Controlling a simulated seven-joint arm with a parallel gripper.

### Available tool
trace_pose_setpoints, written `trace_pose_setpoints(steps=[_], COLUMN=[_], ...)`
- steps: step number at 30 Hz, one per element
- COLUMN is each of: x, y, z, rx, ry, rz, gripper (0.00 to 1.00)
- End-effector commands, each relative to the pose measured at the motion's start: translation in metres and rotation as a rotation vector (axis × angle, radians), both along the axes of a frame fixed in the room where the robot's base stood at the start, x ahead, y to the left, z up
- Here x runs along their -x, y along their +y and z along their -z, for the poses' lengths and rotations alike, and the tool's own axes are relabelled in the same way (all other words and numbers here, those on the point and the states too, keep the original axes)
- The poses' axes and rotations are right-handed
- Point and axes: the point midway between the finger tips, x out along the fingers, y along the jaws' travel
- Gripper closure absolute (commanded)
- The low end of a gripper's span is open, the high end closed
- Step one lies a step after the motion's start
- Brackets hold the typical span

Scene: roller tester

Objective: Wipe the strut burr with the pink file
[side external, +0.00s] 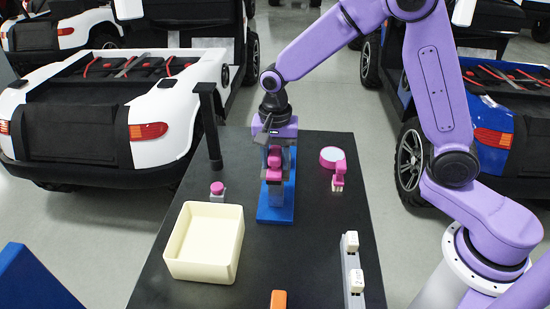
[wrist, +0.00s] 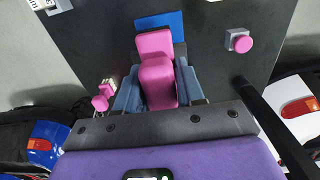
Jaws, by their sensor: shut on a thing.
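My gripper (side external: 275,178) points down over the middle of the black table, its fingers shut on a pink block-shaped piece, which I take to be the pink file (side external: 274,157). In the wrist view the file (wrist: 157,82) sits between the two blue-grey fingers, with its far end standing out past them. A blue base (side external: 275,214) lies on the table directly below and in front of the gripper; part of it also shows beyond the file in the wrist view (wrist: 160,20). The strut burr cannot be made out; the gripper and file cover that spot. Contact cannot be told.
A cream open bin (side external: 205,269) stands front left, near a pink button (side external: 217,188) and a black post (side external: 209,125). A pink-rimmed disc piece (side external: 332,156) stands right. A grey rail with white switches (side external: 351,270) and an orange block (side external: 279,299) lie in front.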

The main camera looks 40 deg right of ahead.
Motion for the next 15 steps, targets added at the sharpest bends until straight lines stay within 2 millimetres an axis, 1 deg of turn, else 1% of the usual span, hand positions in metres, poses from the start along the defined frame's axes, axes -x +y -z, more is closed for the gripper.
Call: trace_pose_setpoints(steps=[6, 15], x=[-0.008, -0.014], y=[-0.008, -0.014], z=[-0.002, 0.0], rx=[-0.001, 0.0], ry=[-0.001, 0.0], rz=[0.002, 0.003], gripper=[0.86, 0.86])
